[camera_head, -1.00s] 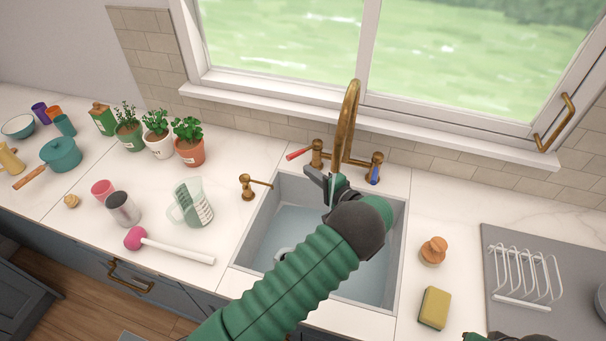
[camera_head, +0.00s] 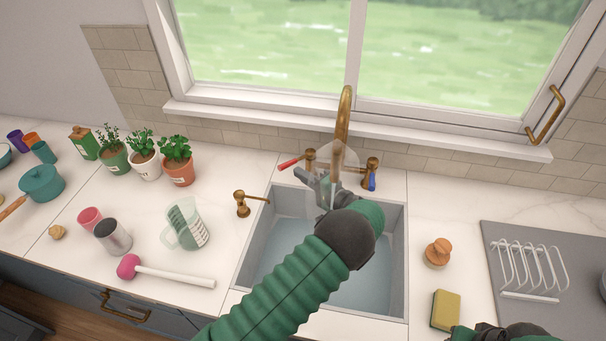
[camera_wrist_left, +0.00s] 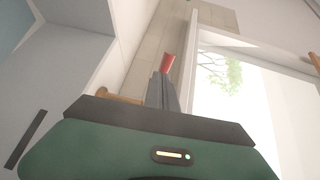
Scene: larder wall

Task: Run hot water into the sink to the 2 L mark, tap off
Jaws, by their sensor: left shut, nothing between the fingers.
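The sink (camera_head: 396,262) has bluish water in its basin; the level and any 2 L mark cannot be read, as my left arm covers much of it. A brass tap (camera_head: 345,112) arches over the back edge, with a red lever (camera_head: 289,163) on the left and a blue lever (camera_head: 372,182) on the right. A pale, steam-like haze hangs below the spout; a water stream is not clear. My left gripper (camera_head: 312,176) is shut and empty, just in front of the red lever, whose red tip (camera_wrist_left: 168,63) shows beyond a finger in the wrist view. Contact cannot be told. My right gripper (camera_head: 500,330) is partly visible.
Left of the sink are a soap dispenser (camera_head: 243,203), a measuring jug (camera_head: 186,224), a pink-headed tool (camera_head: 165,273) and potted herbs (camera_head: 144,157). On the right are a brush (camera_head: 437,254), a sponge (camera_head: 446,310) and a white rack (camera_head: 529,268). A window sill (camera_head: 400,127) runs behind.

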